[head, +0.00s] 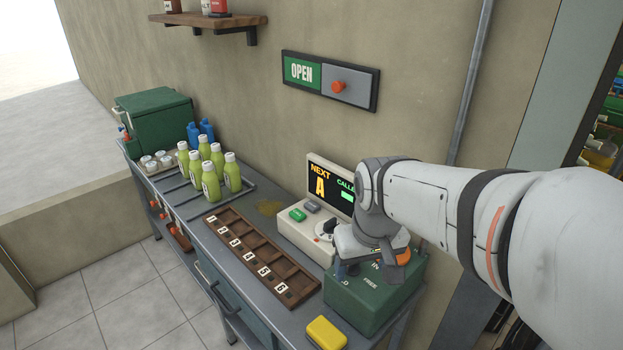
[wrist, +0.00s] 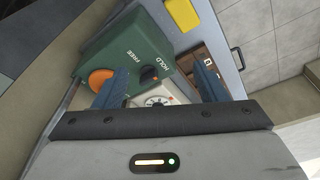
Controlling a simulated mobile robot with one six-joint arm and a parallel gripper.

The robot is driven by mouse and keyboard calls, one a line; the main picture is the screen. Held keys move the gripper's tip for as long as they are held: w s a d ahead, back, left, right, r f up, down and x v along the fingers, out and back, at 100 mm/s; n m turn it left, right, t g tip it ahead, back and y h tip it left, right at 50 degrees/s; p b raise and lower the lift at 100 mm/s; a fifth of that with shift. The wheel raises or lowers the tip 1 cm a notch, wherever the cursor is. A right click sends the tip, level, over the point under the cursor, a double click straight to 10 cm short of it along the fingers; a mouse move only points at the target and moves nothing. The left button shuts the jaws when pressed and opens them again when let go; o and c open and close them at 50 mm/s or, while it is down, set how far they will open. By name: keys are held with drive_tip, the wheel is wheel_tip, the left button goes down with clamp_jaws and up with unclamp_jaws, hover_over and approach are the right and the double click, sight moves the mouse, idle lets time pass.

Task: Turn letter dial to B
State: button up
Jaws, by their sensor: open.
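The letter dial (head: 325,232) is a round white dial with a dark knob on a cream console (head: 297,232). The console's screen (head: 328,186) reads NEXT with a yellow A. In the head view my gripper (head: 349,268) points down just right of the dial, at the console's right side and over the green box. In the wrist view the gripper (wrist: 160,88) is open, with two blue fingers apart and nothing between them. The dial (wrist: 157,101) shows low between the fingers, partly cut off by the gripper body. Its pointer setting is too small to read.
A green box (head: 362,300) marked HOLD and FREE, with an orange button (wrist: 101,78) and a black knob (wrist: 149,73), stands beside the console. Green bottles (head: 211,170) stand farther left.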

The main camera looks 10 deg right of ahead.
drive_tip(key=w+r+n+p, duration=0.2)
drive_tip(key=w+p, duration=0.1)
drive_tip(key=w, duration=0.9)
drive_tip(key=n+g+p, duration=0.2)
drive_tip(key=n+p, duration=0.2)
drive_tip(key=p, duration=0.2)
hover_over(330, 220)
wheel_tip(330, 220, down, 11)
drive_tip(key=shift+s+r, duration=0.15)
drive_tip(key=shift+r, duration=0.05)
drive_tip(key=shift+f+p, duration=0.8)
drive_tip(key=shift+f, duration=3.15)
